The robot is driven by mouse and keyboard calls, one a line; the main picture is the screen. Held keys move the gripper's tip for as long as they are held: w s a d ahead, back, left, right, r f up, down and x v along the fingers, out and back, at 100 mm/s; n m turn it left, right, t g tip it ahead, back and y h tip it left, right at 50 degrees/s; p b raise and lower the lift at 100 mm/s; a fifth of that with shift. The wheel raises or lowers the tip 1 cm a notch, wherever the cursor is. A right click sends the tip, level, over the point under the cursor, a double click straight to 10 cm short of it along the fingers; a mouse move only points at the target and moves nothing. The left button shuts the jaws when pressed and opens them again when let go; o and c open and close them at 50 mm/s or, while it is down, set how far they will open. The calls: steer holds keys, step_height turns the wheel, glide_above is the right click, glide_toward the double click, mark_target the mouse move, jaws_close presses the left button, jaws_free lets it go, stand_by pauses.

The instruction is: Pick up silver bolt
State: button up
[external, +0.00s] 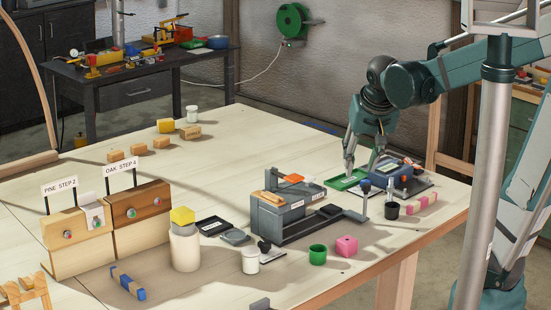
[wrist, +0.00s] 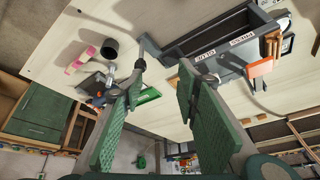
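I cannot make out a silver bolt for certain in either view. My gripper (external: 361,167) is open, its fingers pointing down just above the green tray (external: 343,184) near the right side of the table. In the wrist view my gripper (wrist: 161,76) shows two green-padded fingers well apart with nothing between them. The green tray (wrist: 149,95) shows partly behind the left finger there. Any small contents of the tray are too small or hidden to tell.
A black cup (external: 392,211) and a pink piece (external: 421,203) are to the right. The table's back middle is mostly clear.

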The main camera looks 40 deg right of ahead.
steer(key=w+d+m+g+h+p, duration=0.15)
steer(key=w+d+m+p, duration=0.3)
steer(key=d, duration=0.45)
steer(key=m+g+p, duration=0.2)
steer(key=m+p, duration=0.1)
steer(key=p, duration=0.3)
glide_toward(390, 182)
steer(key=shift+m, duration=0.35)
steer(key=x, duration=0.4)
steer(key=shift+f, duration=0.25)
steer(key=shift+f, duration=0.15)
steer(key=shift+x, duration=1.15)
steer(key=shift+d, duration=0.15)
